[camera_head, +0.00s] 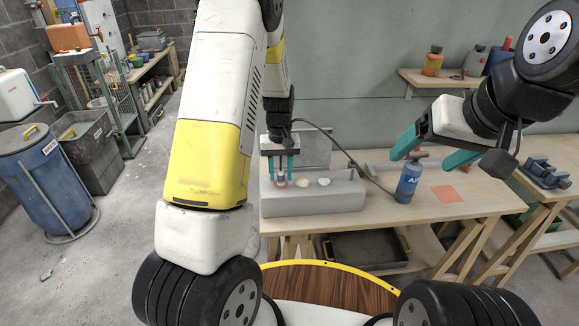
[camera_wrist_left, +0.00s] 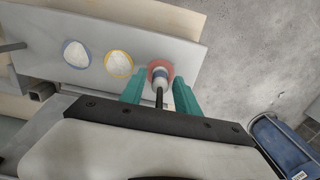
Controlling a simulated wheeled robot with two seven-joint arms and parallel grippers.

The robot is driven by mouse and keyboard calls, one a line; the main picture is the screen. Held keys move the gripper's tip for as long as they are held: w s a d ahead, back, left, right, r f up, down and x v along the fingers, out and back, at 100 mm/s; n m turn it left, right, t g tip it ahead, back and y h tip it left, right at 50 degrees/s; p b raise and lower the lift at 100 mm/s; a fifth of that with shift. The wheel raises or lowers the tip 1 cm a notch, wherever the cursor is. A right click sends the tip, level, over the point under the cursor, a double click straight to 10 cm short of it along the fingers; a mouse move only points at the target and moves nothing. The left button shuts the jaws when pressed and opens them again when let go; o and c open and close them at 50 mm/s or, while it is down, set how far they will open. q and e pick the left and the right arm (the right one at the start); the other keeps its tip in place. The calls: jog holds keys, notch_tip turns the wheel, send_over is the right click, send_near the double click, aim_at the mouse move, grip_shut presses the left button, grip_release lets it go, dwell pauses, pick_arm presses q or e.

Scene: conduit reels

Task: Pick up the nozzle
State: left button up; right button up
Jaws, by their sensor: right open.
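My right gripper (camera_head: 424,151) is open and empty in the air at the right, away from the nozzle.
A blue gas bottle (camera_head: 409,183) stands on the wooden bench (camera_head: 450,205), right of the box. A dark hose (camera_head: 345,155) arches from near the bottle towards my left gripper. An orange square (camera_head: 447,194) lies on the bench. The box also has yellow-ringed and blue-ringed spots.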

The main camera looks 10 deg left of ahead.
pick_arm(q)
grip_shut()
jog(key=shift+r, duration=5)
